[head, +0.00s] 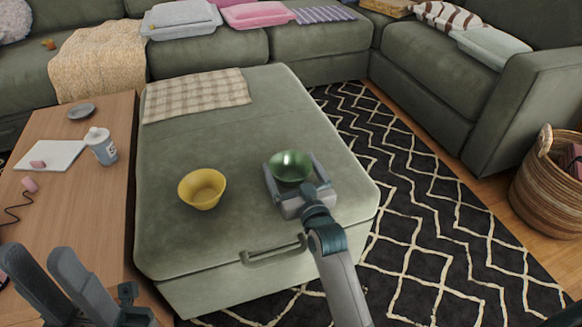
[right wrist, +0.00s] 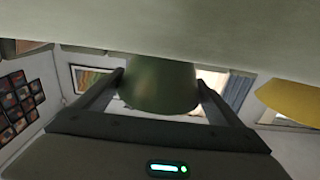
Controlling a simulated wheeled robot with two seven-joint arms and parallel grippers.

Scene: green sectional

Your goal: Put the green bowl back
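The green bowl (head: 291,166) stands upright on the green ottoman (head: 230,245), near its right side. My right gripper (head: 294,172) reaches over the ottoman, its fingers wide apart on either side of the bowl. In the right wrist view the bowl (right wrist: 160,88) fills most of the space between the fingers, with its base close to the ottoman surface. Slim gaps seem to show beside the fingertips; firm contact is not clear. My left gripper (head: 50,268) is open and empty at the lower left, over the wooden table.
A yellow bowl (head: 202,188) stands left of the green one. A checked cloth (head: 196,95) lies at the ottoman's back. A wicker basket (head: 549,193) stands far right.

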